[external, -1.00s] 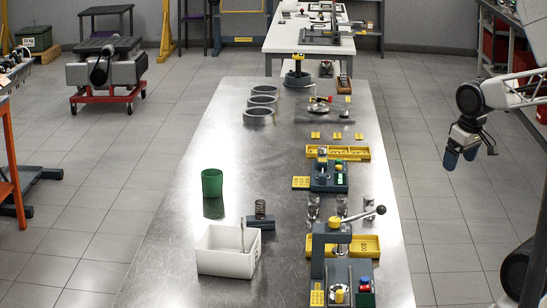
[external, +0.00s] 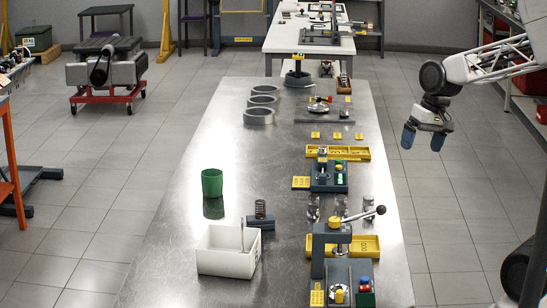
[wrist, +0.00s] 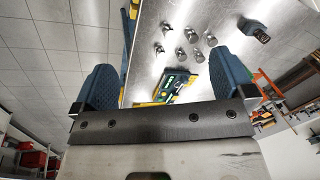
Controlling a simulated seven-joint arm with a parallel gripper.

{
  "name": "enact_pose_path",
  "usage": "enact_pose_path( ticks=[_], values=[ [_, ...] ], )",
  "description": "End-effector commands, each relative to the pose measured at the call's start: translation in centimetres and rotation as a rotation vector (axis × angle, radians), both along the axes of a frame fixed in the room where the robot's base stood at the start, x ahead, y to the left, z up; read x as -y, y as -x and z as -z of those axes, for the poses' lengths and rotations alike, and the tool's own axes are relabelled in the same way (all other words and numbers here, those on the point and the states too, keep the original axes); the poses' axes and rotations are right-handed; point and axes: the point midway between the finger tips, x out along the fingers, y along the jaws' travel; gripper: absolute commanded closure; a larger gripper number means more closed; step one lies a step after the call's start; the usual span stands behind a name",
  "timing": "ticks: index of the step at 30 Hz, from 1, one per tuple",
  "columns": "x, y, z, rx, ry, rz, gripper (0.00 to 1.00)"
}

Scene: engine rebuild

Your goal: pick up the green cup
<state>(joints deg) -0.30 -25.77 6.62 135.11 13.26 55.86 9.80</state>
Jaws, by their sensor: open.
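The green cup (external: 212,183) stands upright on the left side of the metal table (external: 180,240) in the external view. I cannot make it out in the wrist view. My gripper (external: 423,138) hangs in the air off the table's right edge, fingers pointing down, well apart from the cup. In the wrist view my gripper (wrist: 160,88) has its two blue fingers spread wide with nothing between them.
A white box (external: 228,252) and a spring on a dark block (external: 261,220) stand near the cup. A lever press (external: 335,240), yellow trays (external: 345,153) and small metal parts line the table's right side. Grey rings (external: 259,117) lie farther back.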

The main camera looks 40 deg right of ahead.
Motion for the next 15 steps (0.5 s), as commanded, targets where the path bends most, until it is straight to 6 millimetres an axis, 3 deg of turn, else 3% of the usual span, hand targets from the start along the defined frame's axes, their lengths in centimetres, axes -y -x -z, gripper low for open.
enact_pose_path(
  ticks=[15],
  values=[
    [-4.7,-12.9,-0.2,-0.157,-0.266,0.264,0.0]
  ],
)
